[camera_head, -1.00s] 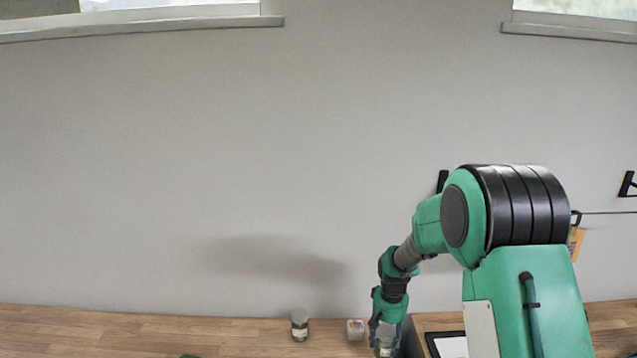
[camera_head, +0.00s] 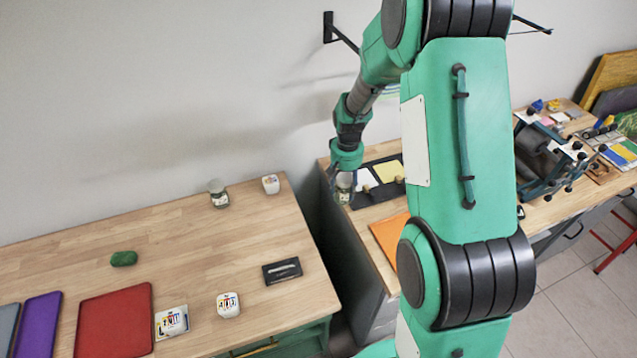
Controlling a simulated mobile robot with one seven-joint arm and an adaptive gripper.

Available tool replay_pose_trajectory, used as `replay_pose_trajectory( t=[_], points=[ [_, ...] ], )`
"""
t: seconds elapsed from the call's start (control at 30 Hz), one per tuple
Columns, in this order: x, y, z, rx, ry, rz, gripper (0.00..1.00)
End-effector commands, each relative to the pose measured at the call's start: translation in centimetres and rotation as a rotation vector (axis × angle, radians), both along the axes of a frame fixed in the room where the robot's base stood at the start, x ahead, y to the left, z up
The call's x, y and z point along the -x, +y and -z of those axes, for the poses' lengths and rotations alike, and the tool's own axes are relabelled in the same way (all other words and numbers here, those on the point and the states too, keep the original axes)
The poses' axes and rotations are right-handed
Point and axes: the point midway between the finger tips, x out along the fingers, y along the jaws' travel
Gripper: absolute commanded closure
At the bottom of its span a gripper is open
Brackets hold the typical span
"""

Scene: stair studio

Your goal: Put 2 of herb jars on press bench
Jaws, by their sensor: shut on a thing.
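One herb jar (camera_head: 218,195), clear with a pale lid and green contents, stands upright at the back of the left wooden table (camera_head: 190,240). My gripper (camera_head: 345,186) is shut on another herb jar (camera_head: 343,181), partly hidden by the fingers. It shows in front of the left end of a second wooden bench (camera_head: 345,215), by a dark tray. I cannot tell whether the held jar touches anything. A press with dark rollers (camera_head: 548,160) stands on a wooden bench top at the right. My arm hides whether these two bench parts are one.
A small white tub (camera_head: 270,184), green lump (camera_head: 124,258), red tray (camera_head: 114,322), black box (camera_head: 282,270) and white container (camera_head: 228,304) are on the left table. A dark tray with cards (camera_head: 380,180) and an orange sheet (camera_head: 390,235) are on the second bench. A gap separates them.

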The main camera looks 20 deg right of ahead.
Motion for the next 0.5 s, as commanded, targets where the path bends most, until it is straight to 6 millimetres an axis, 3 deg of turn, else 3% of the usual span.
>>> replay_pose_trajectory(
  t=[0.03,0.2,0.5],
  points=[
    [1.1,-1.6,-0.5,0.000,-0.001,0.030,0.90],
    [4.7,-6.0,-0.9,0.000,0.000,0.120,0.90],
    [11.7,-12.3,-1.8,0.000,0.000,0.276,0.90]
  ],
)
